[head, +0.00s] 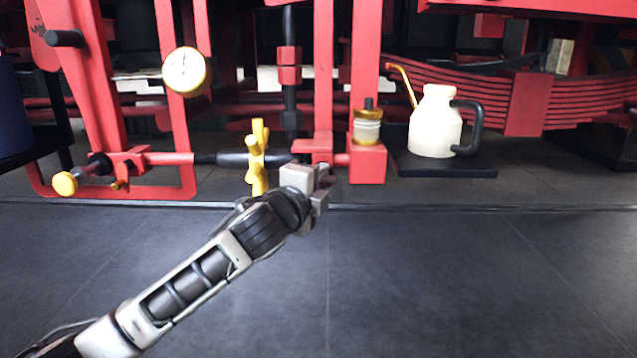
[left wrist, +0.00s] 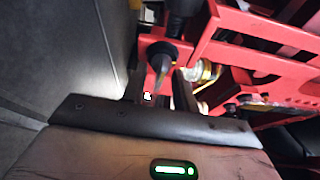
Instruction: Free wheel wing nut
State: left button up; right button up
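A yellow winged piece (head: 258,158), which looks like the wing nut, stands upright on a dark horizontal rod (head: 225,158) of the red frame. My left gripper (head: 322,187) is just right of it and slightly lower, by a red block under the red post. Its fingers look apart. In the left wrist view, a dark tapered rod (left wrist: 161,64) and red metal show between the finger sides (left wrist: 160,92). I cannot tell whether the fingers touch anything. The yellow piece cannot be made out there. My right gripper is not in view.
A glass oil cup (head: 367,127) sits on a red block right of the gripper. A cream jug (head: 435,125) with a brass spout stands on a dark tray (head: 445,166). The floor in front is clear.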

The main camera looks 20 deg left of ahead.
pick_arm(q)
grip_shut()
jog(key=n+t+b, duration=0.2)
jog(key=n, duration=0.2)
jog(key=shift+f+n, duration=0.1)
jog(key=shift+n, duration=0.3)
grip_release()
jog(key=shift+y, duration=0.3)
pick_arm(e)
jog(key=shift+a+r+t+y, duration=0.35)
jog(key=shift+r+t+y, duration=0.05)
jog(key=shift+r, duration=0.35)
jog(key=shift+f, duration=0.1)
pick_arm(q)
jog(key=s+a+f+p, duration=0.1)
jog(key=s+f, duration=0.1)
jog(key=s, duration=1.3)
jog(key=shift+s+a+p, duration=0.25)
jog(key=shift+s+p, duration=0.1)
jog(key=shift+s, duration=0.05)
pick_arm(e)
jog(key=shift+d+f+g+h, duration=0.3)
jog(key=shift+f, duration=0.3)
